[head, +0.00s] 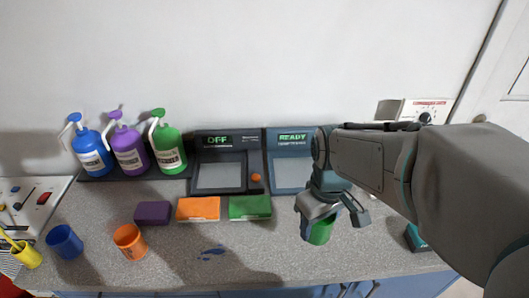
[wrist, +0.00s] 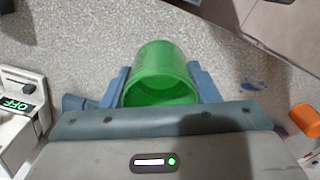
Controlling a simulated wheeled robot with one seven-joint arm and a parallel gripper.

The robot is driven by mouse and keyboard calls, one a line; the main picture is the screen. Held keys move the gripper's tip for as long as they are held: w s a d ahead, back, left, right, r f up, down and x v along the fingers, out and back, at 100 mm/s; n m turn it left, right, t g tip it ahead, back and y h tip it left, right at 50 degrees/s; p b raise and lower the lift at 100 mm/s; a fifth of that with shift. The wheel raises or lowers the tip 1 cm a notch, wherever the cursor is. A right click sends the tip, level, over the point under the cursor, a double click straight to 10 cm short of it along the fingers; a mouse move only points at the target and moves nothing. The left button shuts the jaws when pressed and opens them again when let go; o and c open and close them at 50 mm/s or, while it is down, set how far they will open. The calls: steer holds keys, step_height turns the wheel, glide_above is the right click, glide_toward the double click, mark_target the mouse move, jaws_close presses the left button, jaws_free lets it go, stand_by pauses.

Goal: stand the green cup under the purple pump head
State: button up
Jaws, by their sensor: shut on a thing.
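The green cup (head: 320,231) is between the fingers of my gripper (head: 328,215), over the right part of the counter. In the wrist view the green cup (wrist: 163,72) fills the space between the two fingertips of my gripper (wrist: 160,85), with its open mouth toward the camera. The gripper is shut on it. I cannot tell whether its base touches the counter. The purple pump bottle (head: 130,152) stands at the back left between two other bottles. Its purple pump head (head: 115,115) has a spout pointing left and down.
A blue bottle (head: 92,152) and a green bottle (head: 168,148) flank the purple one. A purple block (head: 152,213), orange sponge (head: 198,209) and green sponge (head: 250,207) lie in front. Blue cup (head: 65,242) and orange cup (head: 129,241) stand front left. Two scales (head: 220,172) are behind.

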steer(key=w+a+f, duration=0.1)
steer(key=w+f, duration=0.1)
steer(key=w, duration=0.1)
steer(key=w+a+f, duration=0.1)
steer(key=w+f, duration=0.1)
steer(key=w, duration=0.2)
steer(key=w+a+f, duration=0.2)
steer(key=w, duration=0.1)
steer(key=shift+w+a+f+p, duration=0.1)
steer(key=shift+w+f+p, duration=0.1)
steer(key=shift+f+p, duration=0.2)
steer(key=shift+f, duration=2.05)
steer(key=shift+f, duration=0.2)
steer(key=o, duration=1)
steer(key=shift+r, duration=0.1)
